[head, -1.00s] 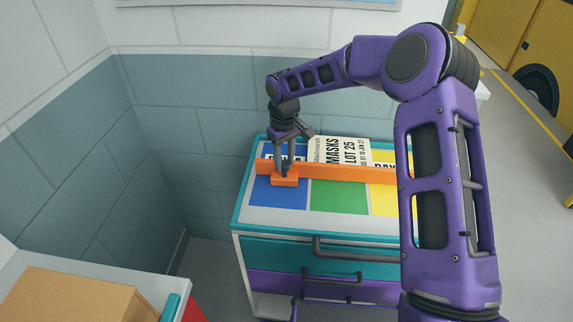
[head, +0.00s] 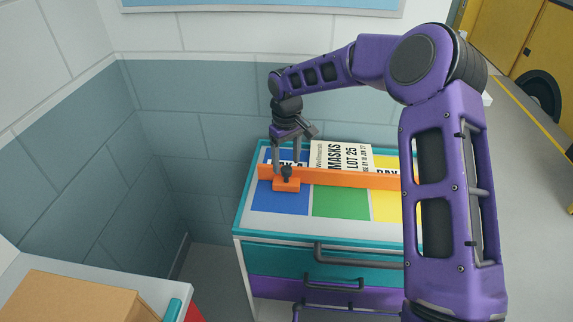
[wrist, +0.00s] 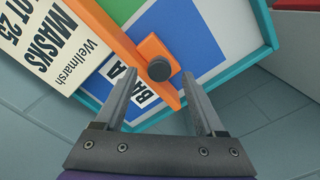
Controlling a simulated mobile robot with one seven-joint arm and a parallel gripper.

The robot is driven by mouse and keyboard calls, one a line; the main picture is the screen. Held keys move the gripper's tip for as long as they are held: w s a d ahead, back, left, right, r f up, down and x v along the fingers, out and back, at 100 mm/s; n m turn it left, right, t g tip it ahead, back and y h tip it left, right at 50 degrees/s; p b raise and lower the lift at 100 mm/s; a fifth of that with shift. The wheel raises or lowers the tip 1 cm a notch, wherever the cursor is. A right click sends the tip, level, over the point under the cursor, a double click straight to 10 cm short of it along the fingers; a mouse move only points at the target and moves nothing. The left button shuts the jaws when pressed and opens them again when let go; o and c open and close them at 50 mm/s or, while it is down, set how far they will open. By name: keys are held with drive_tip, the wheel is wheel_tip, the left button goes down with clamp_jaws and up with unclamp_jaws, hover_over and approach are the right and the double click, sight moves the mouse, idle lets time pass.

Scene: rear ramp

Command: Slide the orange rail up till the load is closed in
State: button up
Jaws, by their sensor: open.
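The orange rail (head: 345,177) lies across the cart top, with a tab and a dark knob (head: 287,172) near its left end. The load is a pale box marked MASKS LOT 25 (head: 341,156), behind the rail. In the wrist view the box (wrist: 62,45) lies close along the rail (wrist: 152,52); I cannot tell if they touch. My gripper (head: 287,165) is over the left end of the rail, fingers pointing down. In the wrist view the open fingers (wrist: 161,85) stand either side of the knob's line (wrist: 159,68), with nothing held between them.
The cart top (head: 270,221) has blue, green and yellow fields, a teal rim and drawers below. A wall stands behind and left. A cardboard box (head: 75,298) sits at lower left. My arm hides the cart's right end. Floor is free at right.

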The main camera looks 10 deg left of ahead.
wheel_tip(320, 180, up, 15)
drive_tip(key=shift+r, duration=0.15)
idle(0.4)
